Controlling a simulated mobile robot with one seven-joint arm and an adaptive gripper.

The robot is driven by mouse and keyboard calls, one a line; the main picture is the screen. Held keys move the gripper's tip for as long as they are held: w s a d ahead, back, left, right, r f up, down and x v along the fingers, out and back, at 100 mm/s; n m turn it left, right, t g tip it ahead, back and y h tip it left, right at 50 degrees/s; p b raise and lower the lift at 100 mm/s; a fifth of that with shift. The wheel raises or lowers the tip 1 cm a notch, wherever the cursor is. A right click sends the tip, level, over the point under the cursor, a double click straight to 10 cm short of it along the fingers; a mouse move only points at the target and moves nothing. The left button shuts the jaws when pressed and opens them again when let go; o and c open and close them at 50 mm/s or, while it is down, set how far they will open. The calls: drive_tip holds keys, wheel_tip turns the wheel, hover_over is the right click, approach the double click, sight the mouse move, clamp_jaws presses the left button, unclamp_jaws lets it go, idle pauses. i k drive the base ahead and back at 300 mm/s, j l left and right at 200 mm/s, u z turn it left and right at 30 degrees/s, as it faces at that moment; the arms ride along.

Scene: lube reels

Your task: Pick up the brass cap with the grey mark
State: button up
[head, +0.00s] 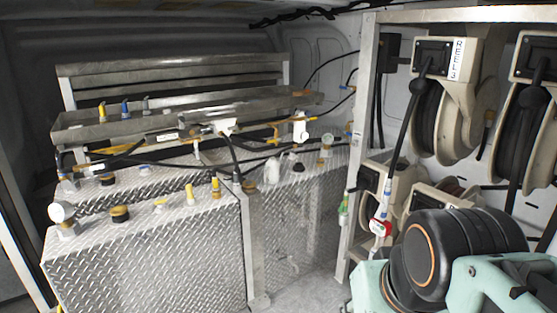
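Several small caps and fittings stand on the diamond-plate tanks in the head view. A dark-topped cap with a brass-coloured rim (120,213) sits on the front left tank. Yellow-brass fittings stand on the same tank, one upright (215,186) and one slimmer (189,194). My gripper is not in view; only my arm shows at the lower right.
The front left tank (150,265) and right tank (310,220) stand close together. A metal tray (85,133) with hoses and valves runs above them. Hose reels (490,90) hang on a frame (365,110) at the right. Some floor (305,290) is clear.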

sight(247, 183)
drive_tip(key=i+l, duration=0.2)
drive_tip(key=i, duration=0.3)
drive_tip(key=i+l+u, duration=0.1)
drive_tip(key=i, duration=0.35)
drive_tip(key=i+u, duration=0.25)
drive_tip(key=i, duration=0.3)
drive_tip(key=i+l+u, duration=0.2)
drive_tip(key=i, duration=0.35)
drive_tip(key=i+l+u, duration=0.25)
drive_tip(key=i, duration=0.3)
drive_tip(key=i+j+u, duration=0.1)
drive_tip(key=i+u, duration=0.5)
drive_tip(key=l+z, duration=0.3)
drive_tip(key=l, duration=0.15)
drive_tip(key=i, duration=0.05)
